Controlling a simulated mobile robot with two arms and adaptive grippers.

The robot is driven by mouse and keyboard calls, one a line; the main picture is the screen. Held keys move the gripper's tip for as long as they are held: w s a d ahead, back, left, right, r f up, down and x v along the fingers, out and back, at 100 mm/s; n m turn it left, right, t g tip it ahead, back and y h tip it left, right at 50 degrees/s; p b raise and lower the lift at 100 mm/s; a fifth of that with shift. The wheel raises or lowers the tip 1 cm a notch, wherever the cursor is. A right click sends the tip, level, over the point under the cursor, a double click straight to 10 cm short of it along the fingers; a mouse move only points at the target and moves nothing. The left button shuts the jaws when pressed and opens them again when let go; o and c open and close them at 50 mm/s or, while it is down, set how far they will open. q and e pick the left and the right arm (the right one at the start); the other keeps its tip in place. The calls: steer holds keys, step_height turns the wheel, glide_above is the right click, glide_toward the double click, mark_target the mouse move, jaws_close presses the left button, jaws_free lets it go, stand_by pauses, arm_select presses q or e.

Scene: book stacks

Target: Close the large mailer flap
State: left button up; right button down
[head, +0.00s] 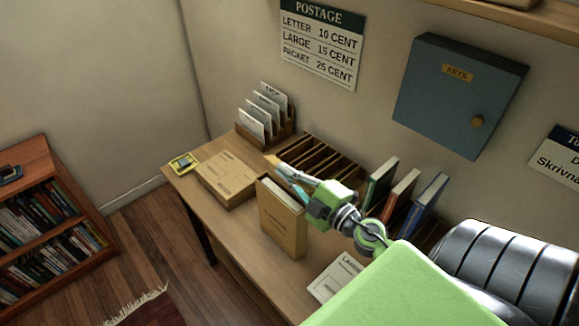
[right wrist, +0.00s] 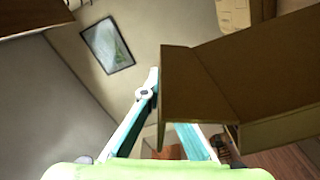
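The large mailer (head: 282,228) is a brown cardboard packet standing upright near the table's front edge, with its top open and pale contents showing inside. My right gripper (head: 284,178) reaches over from the right, just behind and above the mailer's top. In the right wrist view its two fingers (right wrist: 165,125) are spread apart. A brown cardboard panel (right wrist: 185,85), which looks like the mailer's flap, extends from the right and partly covers the right finger. I cannot tell whether the finger touches it. My left gripper is not in view.
A flat brown parcel (head: 226,180) lies left of the mailer. Behind are a letter rack (head: 264,138) and a wooden slotted sorter (head: 318,160). Upright books (head: 402,194) stand right of my gripper. A white printed card (head: 335,278) lies on the table (head: 245,240) at the front.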

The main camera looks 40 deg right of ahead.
steer(key=shift+a+n, duration=0.45)
steer(key=shift+n, duration=0.55)
steer(key=shift+f, duration=0.1)
steer(key=c, duration=2.3)
jaws_free()
steer(key=shift+c, duration=0.2)
steer(key=shift+s, duration=0.1)
steer(key=s+d, duration=0.1)
steer(key=s, duration=1.1)
